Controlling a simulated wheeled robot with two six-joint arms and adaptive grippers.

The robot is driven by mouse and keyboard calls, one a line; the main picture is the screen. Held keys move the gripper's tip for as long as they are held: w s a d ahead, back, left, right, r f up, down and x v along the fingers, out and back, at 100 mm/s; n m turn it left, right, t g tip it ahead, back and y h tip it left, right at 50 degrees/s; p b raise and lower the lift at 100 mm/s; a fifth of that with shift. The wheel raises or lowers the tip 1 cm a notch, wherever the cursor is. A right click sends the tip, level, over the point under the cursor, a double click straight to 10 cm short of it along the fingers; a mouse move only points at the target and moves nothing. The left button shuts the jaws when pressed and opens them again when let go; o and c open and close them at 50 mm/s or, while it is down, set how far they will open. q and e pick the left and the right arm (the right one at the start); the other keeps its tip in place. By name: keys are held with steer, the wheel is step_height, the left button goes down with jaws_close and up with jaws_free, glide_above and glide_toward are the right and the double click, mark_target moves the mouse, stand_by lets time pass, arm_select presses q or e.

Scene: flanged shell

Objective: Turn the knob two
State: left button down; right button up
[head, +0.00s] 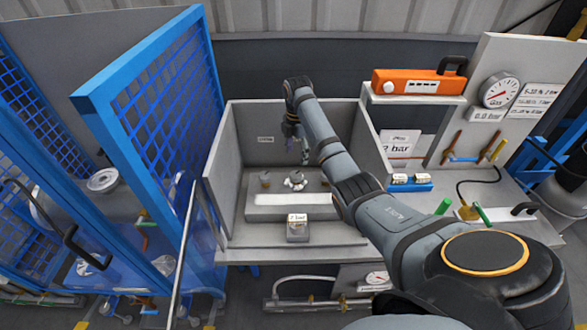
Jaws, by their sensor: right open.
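Small knob-like parts stand on a grey block (262,213) inside an open-topped grey box (222,165). One dark part (265,180) is at the left, and a brighter metallic one (296,181) is to its right. I cannot read which is knob two. My right arm reaches in from the lower right, and my right gripper (298,148) hangs down inside the box, open, above the metallic part. It is small in the picture; I see no contact with the part. Anything further right is hidden behind my arm. My left gripper is not in view.
A small labelled block (298,229) sits at the box front. A blue mesh gate (150,130) stands close at the left. At the right are an orange case (418,82), a gauge (499,91), a "? bar" sign (399,147) and green-handled parts (482,214).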

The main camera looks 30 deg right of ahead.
mark_target(296, 174)
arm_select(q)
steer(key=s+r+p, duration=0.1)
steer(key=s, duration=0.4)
arm_select(e)
steer(key=f, duration=0.3)
steer(key=shift+s+f, duration=0.2)
steer(key=shift+s, duration=0.15)
steer(key=shift+w+f, duration=0.2)
steer(key=shift+f, duration=0.4)
steer(key=shift+w+f, duration=0.15)
steer(key=shift+f, duration=0.4)
steer(key=f, duration=0.3)
steer(key=shift+w+f+p, duration=0.3)
steer(key=shift+f+p, duration=0.1)
steer(key=shift+s, duration=0.1)
steer(key=shift+c, duration=0.3)
steer(key=shift+f, duration=0.1)
steer(key=shift+c, duration=1.2)
steer(key=c, duration=0.9)
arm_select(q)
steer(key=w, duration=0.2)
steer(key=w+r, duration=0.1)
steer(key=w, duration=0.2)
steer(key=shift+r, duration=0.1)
